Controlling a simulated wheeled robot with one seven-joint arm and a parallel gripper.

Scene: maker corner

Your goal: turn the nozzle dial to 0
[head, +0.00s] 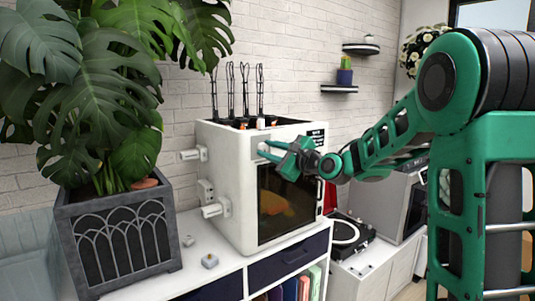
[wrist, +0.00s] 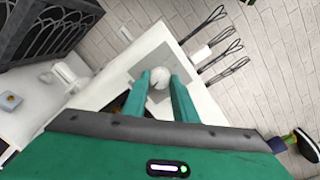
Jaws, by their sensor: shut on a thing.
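The nozzle dial (wrist: 160,76) is a small round white knob on a grey panel of the white printer (head: 226,180). In the wrist view it sits between the two green fingers of my gripper (wrist: 159,84). My gripper is shut on the dial, near its tips. In the head view my gripper (head: 268,150) is at the upper front of the printer, and I cannot make out the dial there. I cannot read any number or mark on the dial.
A large potted plant (head: 118,236) stands left of the printer on the white cabinet (head: 222,277). Dark whisk-like rods (head: 245,88) rise from the printer's top. A turntable (head: 345,234) is at the right. A small grey-blue object (head: 210,261) lies on the cabinet top.

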